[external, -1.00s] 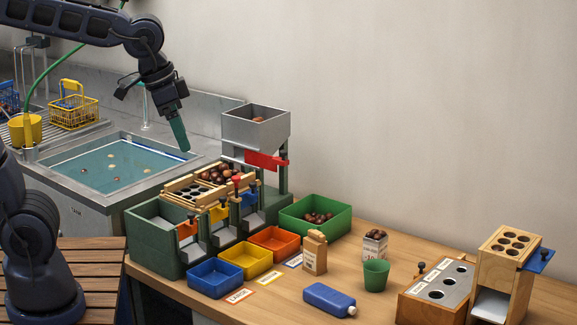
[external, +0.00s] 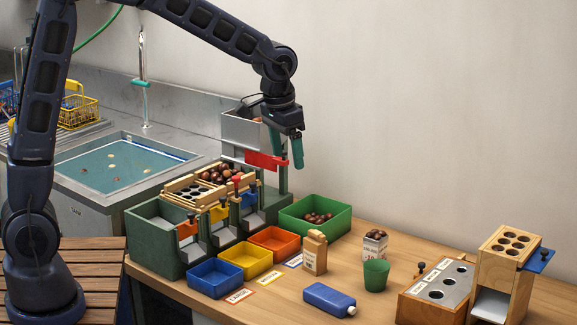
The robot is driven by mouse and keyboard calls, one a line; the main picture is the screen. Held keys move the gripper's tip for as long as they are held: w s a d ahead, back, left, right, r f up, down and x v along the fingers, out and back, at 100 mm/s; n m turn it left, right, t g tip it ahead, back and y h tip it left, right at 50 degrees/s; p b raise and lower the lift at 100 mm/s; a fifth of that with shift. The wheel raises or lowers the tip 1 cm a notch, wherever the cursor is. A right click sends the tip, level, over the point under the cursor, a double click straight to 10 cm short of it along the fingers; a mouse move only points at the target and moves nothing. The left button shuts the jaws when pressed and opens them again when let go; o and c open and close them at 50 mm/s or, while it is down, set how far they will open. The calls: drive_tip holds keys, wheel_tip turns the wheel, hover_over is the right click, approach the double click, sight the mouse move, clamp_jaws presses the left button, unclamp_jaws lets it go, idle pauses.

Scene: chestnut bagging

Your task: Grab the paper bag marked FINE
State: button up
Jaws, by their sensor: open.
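A brown paper bag (external: 315,255) stands upright on the wooden table, right of the orange bin; it has a folded top, and its printed mark is too small to read. A white printed container (external: 375,246) filled with chestnuts stands farther right, behind the green cup.
Blue (external: 215,278), yellow (external: 244,262) and orange (external: 274,243) bins line the green sorter. A green tray (external: 317,228) of chestnuts lies behind the bag. The hopper (external: 241,126) rises beside my gripper.

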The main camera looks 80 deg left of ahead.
drive_tip(key=w+a+f+n+g, duration=0.1)
drive_tip(key=w+a+f, duration=0.5)
drive_tip(key=a+f, duration=0.4)
drive_tip(key=n, duration=0.1)
hover_over(316, 233)
wheel_tip(316, 233, down, 11)
drive_tip(key=shift+g, duration=0.3)
wheel_tip(316, 233, down, 6)
drive_tip(key=shift+s+d+r, duration=0.15)
drive_tip(key=shift+r, duration=0.1)
drive_tip(key=shift+a+f, duration=0.15)
drive_tip(key=shift+f, duration=1.25)
drive_tip(key=shift+a+f, duration=0.1)
drive_tip(key=shift+f, duration=1.3)
drive_tip(key=c, duration=1.1)
drive_tip(key=shift+r, duration=0.15)
drive_tip(key=shift+c, duration=0.2)
